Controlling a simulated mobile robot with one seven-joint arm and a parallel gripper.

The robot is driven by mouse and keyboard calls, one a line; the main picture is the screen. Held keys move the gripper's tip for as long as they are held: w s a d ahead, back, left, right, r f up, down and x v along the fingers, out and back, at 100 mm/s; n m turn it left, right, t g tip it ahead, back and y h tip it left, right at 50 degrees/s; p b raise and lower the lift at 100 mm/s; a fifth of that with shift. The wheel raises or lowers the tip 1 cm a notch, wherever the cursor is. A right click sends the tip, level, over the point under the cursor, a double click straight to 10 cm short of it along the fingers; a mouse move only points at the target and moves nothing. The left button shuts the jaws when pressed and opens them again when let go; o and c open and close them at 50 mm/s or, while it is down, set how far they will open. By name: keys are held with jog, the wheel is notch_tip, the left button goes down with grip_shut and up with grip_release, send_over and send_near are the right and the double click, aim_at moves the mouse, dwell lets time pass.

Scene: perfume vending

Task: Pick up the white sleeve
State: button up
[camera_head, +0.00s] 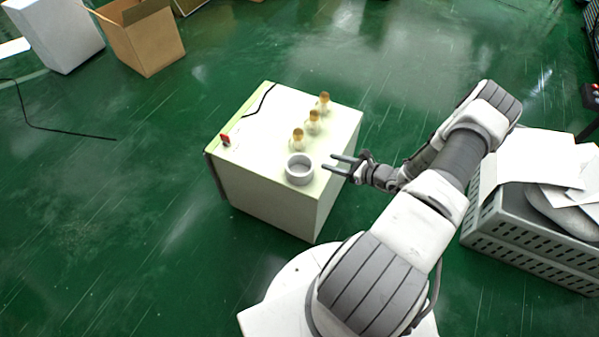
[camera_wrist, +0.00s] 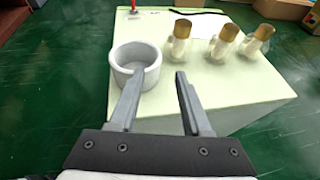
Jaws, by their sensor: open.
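The white sleeve (camera_head: 299,169) is a short, round, open-topped ring standing upright on the near part of the white cabinet top (camera_head: 262,140). In the wrist view the sleeve (camera_wrist: 136,62) is at the upper left, partly behind my left finger. My gripper (camera_head: 341,163) is open and empty, just to the right of the sleeve in the head view. In the wrist view my gripper (camera_wrist: 160,75) points toward the cabinet top, with the sleeve mostly left of the gap between the fingers. I cannot tell whether the left finger touches it.
Three gold-capped bottles (camera_head: 313,122) stand in a row behind the sleeve. A small red item (camera_head: 225,139) and a black cable (camera_head: 262,98) are on the cabinet's left side. A grey crate (camera_head: 525,245) stands right; cardboard boxes (camera_head: 145,40) are far left. The cabinet top's middle left is clear.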

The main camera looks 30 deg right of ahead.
aim_at(307, 156)
jog(key=x, duration=0.4)
jog(key=shift+w+a+f+b, duration=0.1)
jog(key=shift+w+a+b, duration=0.15)
jog(key=shift+b, duration=0.1)
jog(key=x, duration=0.2)
jog(key=b+x, duration=0.1)
jog(key=x, duration=0.1)
jog(key=shift+w+a+f, duration=0.15)
jog(key=shift+f, duration=0.25)
jog(key=shift+w+a, duration=0.1)
jog(key=shift+w, duration=0.15)
grip_shut()
